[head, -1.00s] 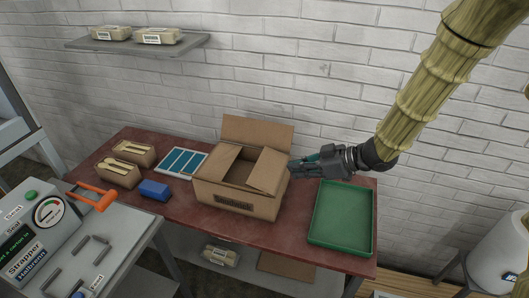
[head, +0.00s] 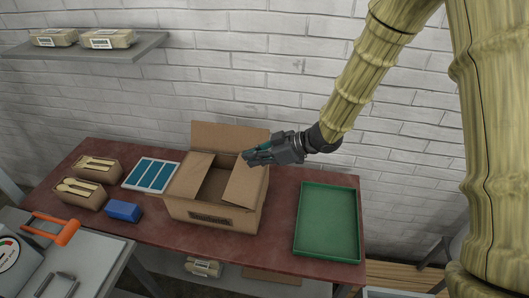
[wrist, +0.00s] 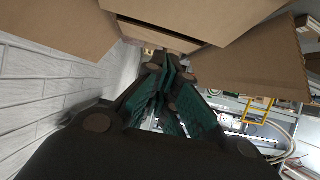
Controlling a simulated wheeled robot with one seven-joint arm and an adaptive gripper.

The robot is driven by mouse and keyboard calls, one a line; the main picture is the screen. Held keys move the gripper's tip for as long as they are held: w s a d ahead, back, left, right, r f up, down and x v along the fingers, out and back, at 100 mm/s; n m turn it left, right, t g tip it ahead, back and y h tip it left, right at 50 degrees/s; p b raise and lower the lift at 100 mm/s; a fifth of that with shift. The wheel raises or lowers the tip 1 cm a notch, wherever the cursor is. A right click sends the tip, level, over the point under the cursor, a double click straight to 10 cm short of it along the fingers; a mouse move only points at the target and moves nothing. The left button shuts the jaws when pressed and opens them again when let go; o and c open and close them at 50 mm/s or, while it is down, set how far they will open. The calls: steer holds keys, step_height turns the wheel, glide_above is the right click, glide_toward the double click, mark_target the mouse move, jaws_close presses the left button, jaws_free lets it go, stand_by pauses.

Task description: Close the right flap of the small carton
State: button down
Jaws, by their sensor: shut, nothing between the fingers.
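The small carton (head: 183,208) stands on the red table with its middle open. Its right flap (head: 243,186) leans inward over the right part of the opening. The left flap (head: 189,174) also lies inward over the left side, and the back flap (head: 230,136) stands up. My gripper (head: 247,157) is shut and empty, with its tips over the back end of the right flap; I cannot tell whether they touch. In the wrist view my gripper (wrist: 160,82) has its fingers together, with brown carton panels (wrist: 210,22) close above them.
A green tray (head: 298,222) stands right of the carton. The brick wall (head: 250,80) is close behind.

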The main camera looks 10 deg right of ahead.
mark_target(242, 178)
steer(key=a+f, duration=0.1)
steer(key=w+a+f+p, duration=0.1)
steer(key=a+f, duration=0.1)
steer(key=shift+a+f, duration=0.25)
steer(key=shift+f, duration=0.05)
steer(key=shift+a+f+p, duration=0.2)
steer(key=shift+f+p, duration=0.15)
steer(key=shift+f, duration=0.6)
